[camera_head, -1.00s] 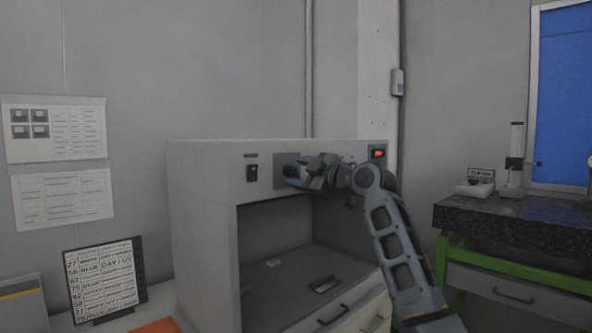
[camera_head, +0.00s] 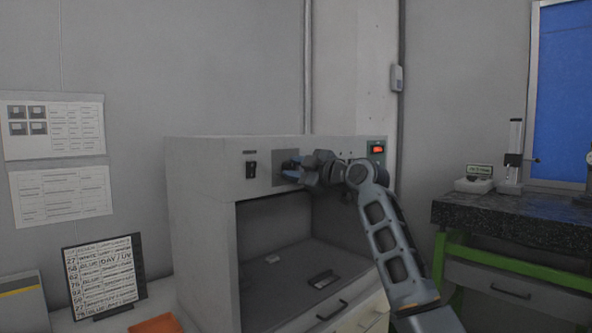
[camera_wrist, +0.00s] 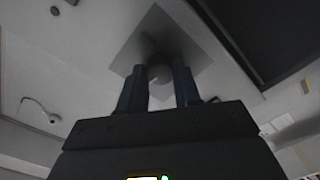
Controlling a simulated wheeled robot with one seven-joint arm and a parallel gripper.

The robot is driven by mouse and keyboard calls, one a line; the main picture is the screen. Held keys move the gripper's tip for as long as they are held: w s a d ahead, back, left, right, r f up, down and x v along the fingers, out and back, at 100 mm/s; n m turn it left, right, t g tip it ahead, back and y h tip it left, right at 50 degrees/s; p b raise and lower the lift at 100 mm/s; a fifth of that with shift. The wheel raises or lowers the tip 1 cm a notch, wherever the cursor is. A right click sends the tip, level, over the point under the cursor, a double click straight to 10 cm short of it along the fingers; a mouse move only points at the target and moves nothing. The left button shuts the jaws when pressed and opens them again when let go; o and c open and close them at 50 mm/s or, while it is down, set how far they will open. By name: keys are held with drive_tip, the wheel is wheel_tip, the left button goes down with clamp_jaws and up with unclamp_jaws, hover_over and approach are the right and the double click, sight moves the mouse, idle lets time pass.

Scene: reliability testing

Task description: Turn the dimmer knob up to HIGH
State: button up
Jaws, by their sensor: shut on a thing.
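The dimmer knob (camera_wrist: 160,74) is a dark round knob on a square grey plate (camera_wrist: 150,38) in the wrist view. In the head view the plate (camera_head: 279,181) sits on the upper front panel of a grey cabinet (camera_head: 210,180), and the knob is mostly hidden by my gripper. My gripper (camera_head: 289,169) reaches in from the right. Its two blue fingers stand on either side of the knob in the wrist view (camera_wrist: 158,80) and are shut on it. The knob's pointer and any HIGH marking cannot be read.
A black rocker switch (camera_head: 251,170) is left of the plate, and a lit red switch (camera_head: 378,149) is at the panel's right end. The cabinet's open bay (camera_head: 290,245) lies below. A sign board (camera_head: 104,275) stands at left, and a dark stone-topped bench (camera_head: 510,217) at right.

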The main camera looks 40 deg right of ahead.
idle(0.3)
drive_tip(key=m, duration=0.5)
drive_tip(key=shift+m, duration=0.4)
drive_tip(key=m+p, duration=0.2)
drive_tip(key=m, duration=0.3)
drive_tip(key=m+p, duration=0.3)
drive_tip(key=m, duration=0.3)
drive_tip(key=shift+m, duration=0.4)
drive_tip(key=shift+m+p, duration=0.75)
drive_tip(key=shift+m, duration=1.45)
drive_tip(key=shift+f, duration=0.1)
drive_tip(key=o, duration=1.1)
drive_tip(key=shift+c, duration=0.2)
